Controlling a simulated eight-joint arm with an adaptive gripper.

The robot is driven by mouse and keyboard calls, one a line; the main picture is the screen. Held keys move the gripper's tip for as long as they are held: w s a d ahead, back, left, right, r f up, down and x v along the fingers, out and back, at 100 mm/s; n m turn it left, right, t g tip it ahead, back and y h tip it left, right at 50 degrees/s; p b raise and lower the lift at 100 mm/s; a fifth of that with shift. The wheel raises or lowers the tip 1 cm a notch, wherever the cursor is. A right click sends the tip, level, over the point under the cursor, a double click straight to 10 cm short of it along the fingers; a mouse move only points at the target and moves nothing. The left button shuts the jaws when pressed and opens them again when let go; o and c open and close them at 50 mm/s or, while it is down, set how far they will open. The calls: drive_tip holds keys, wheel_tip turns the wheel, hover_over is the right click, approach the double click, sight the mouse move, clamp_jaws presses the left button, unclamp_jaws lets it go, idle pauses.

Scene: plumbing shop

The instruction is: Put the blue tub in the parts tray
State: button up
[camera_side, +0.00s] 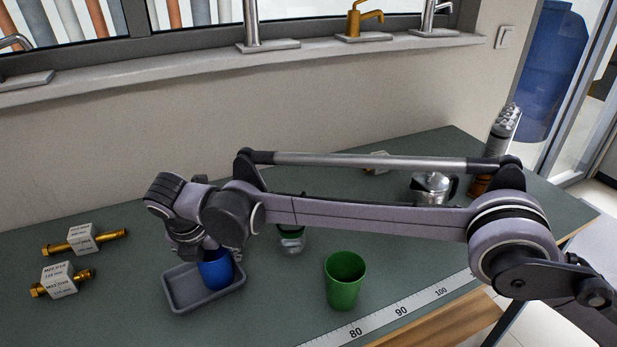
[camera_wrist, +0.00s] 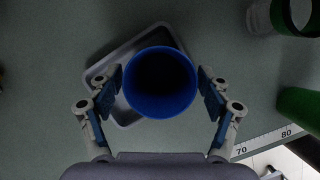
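The blue tub (camera_side: 214,270) is upright at the grey parts tray (camera_side: 180,299), toward its right side in the side view. I cannot tell whether its base touches the tray floor. In the wrist view the round open mouth of the blue tub (camera_wrist: 160,104) faces me and covers much of the parts tray (camera_wrist: 101,72). My gripper (camera_wrist: 160,86) has one finger on each side of the tub, with the pads against its wall. In the side view my wrist hides the fingers and the tub's top.
A green cup (camera_side: 345,282) stands right of the tray, near a measuring strip (camera_side: 400,312). Two labelled boxes with brass fittings (camera_side: 60,280) (camera_side: 84,239) lie left. A metal pot (camera_side: 433,187) stands at the back right.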

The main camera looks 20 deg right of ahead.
drive_tip(key=shift+r, duration=0.1)
drive_tip(key=v, duration=1.1)
drive_tip(key=d+r+m+y, duration=0.1)
drive_tip(key=d+r+m, duration=0.45)
drive_tip(key=d, duration=0.75)
drive_tip(key=d+r+m+y, duration=0.1)
drive_tip(key=d+r+m, duration=0.1)
drive_tip(key=d+m, duration=0.95)
drive_tip(key=s+d+f+m+t, duration=0.1)
drive_tip(key=s+d+f+m, duration=0.4)
drive_tip(key=s+d+m, duration=0.2)
drive_tip(key=s+d+f+m+t, duration=0.2)
drive_tip(key=s+d+f+m, duration=0.4)
drive_tip(key=s+d, duration=0.4)
drive_tip(key=shift+s+d+m, duration=0.4)
drive_tip(key=shift+d+m, duration=0.4)
drive_tip(key=shift+d, duration=1.8)
drive_tip(key=shift+f, duration=0.1)
